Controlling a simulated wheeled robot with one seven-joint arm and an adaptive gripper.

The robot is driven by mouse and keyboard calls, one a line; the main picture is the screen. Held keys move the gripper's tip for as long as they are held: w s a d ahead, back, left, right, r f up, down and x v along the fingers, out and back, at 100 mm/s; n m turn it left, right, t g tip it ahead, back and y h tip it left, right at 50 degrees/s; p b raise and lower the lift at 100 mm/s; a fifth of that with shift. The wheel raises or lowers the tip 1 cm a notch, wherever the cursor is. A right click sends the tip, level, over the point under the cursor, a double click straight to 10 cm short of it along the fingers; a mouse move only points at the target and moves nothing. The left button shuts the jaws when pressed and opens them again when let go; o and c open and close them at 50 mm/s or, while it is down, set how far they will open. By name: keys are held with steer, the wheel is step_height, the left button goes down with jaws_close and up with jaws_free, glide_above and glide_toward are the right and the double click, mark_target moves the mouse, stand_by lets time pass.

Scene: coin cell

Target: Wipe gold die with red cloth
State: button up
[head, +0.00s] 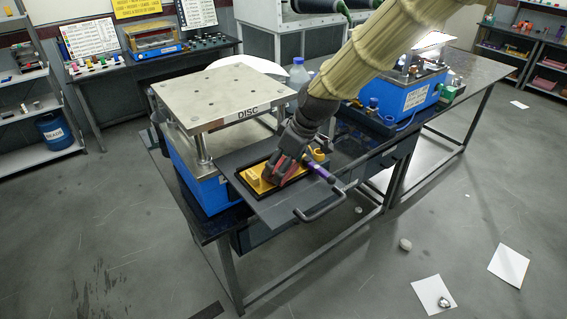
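The gold die (256,181) lies flat in a dark tray on the pulled-out shelf of the disc press. The red cloth (287,172) is at my gripper (283,167), on or just over the right part of the die. My gripper points down there, and its fingers and the cloth overlap. The fingers look closed around the cloth, but the fingertips are small and partly hidden. I cannot tell whether the cloth touches the die.
A purple-handled tool (319,170) and a small yellow object (318,154) lie right of the die. The press's metal plate (222,92) stands behind left. A dark shelf handle (322,207) juts out in front. Another blue machine (412,98) is at right. Papers lie on the floor.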

steer(key=shift+w+a+r+p, duration=0.1)
steer(key=shift+w+a+p, duration=0.2)
steer(key=shift+w+a, duration=0.35)
steer(key=shift+w+a+p, duration=0.25)
steer(key=shift+w+a, duration=0.2)
steer(key=shift+w, duration=0.4)
steer(key=shift+w+a, duration=0.1)
steer(key=shift+f, duration=0.2)
steer(key=shift+s+d+f, duration=0.15)
steer(key=shift+s+d, duration=0.45)
steer(key=shift+s, duration=0.3)
steer(key=shift+s+d+f, duration=0.1)
steer(key=shift+s+d, duration=0.5)
steer(key=shift+s, duration=0.3)
steer(key=shift+c, duration=0.3)
